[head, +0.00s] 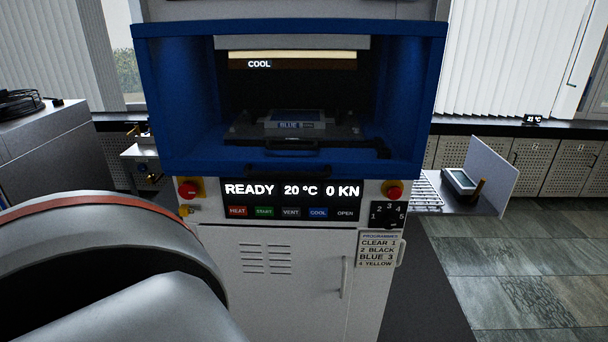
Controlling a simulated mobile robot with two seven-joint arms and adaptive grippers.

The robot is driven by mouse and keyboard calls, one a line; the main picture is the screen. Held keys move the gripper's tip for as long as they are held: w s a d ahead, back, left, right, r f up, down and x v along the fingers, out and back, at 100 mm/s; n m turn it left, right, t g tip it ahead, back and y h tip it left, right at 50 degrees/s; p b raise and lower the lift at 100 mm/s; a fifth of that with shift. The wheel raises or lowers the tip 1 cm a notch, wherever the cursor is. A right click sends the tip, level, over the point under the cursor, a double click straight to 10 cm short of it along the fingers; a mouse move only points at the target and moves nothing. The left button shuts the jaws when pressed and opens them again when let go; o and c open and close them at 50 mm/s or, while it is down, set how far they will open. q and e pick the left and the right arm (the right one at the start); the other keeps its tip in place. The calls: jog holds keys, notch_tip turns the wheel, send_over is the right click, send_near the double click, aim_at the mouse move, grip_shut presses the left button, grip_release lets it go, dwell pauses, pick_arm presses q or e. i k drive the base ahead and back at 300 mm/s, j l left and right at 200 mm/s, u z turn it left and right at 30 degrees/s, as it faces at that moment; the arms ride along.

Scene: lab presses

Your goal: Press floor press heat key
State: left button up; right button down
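The floor press (288,95) stands straight ahead, with a blue housing around an open chamber and a white cabinet below. Its display (291,190) reads READY, 20 °C, 0 KN. Under the display is a row of keys. The red HEAT key (238,211) is at the left end, followed by START, VENT, COOL and OPEN. A plate labelled BLUE 3 (295,121) lies in the chamber, under a COOL sign. A large grey arm part of mine fills the lower left and hides some of the cabinet. Neither gripper shows in the head view.
Red stop buttons (188,188) flank the display. A programme dial (388,214) and a programme list (378,249) are on the right. A side shelf (455,204) holds a small device (460,181). The tiled floor (520,270) at right is clear.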

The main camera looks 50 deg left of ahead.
aim_at(233, 209)
jog(key=j+u, duration=0.15)
jog(key=u, duration=1.45)
